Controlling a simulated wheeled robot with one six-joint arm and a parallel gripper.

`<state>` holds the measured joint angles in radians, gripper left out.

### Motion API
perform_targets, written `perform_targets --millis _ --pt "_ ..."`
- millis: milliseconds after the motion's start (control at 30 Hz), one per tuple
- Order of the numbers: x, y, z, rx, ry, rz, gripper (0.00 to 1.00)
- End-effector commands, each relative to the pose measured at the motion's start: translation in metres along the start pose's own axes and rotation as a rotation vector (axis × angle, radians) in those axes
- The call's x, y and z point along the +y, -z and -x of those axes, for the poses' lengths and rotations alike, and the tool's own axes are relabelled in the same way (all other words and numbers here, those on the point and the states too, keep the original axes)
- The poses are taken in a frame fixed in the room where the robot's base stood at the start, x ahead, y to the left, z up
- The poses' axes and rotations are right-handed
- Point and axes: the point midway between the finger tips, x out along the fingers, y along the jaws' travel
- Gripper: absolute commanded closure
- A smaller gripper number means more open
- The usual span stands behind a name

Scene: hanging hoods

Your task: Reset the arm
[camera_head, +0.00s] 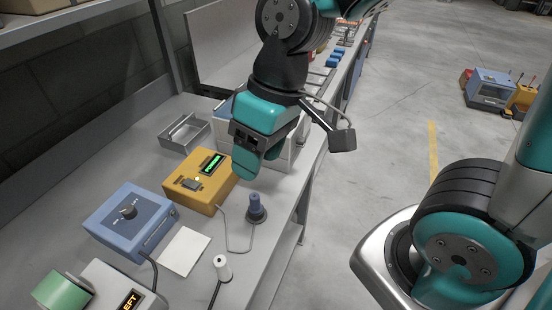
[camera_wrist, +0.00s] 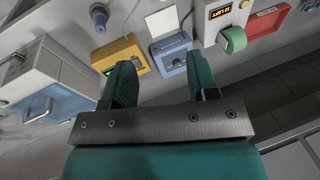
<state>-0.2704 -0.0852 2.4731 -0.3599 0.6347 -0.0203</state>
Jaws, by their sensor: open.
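The grey bench (camera_head: 130,165) holds a yellow box (camera_head: 200,181), a blue box (camera_head: 130,217), a blue knob-like piece (camera_head: 256,208), a white cylinder (camera_head: 222,268) and a metal tray (camera_head: 185,134). A shelf overhangs at upper left. Open floor (camera_head: 400,110) lies right.

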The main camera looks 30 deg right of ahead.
Motion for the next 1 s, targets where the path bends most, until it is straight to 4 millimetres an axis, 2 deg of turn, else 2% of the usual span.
perform_targets --millis 33,100,267,1000 --pt "-0.013 -0.012 0.012 0.017 0.016 0.028 0.46" --pt "-0.025 -0.026 0.021 0.026 0.035 0.057 0.46" --pt "-0.039 -0.043 0.030 0.030 0.056 0.093 0.46" --pt "-0.039 -0.043 0.031 0.031 0.057 0.094 0.46"
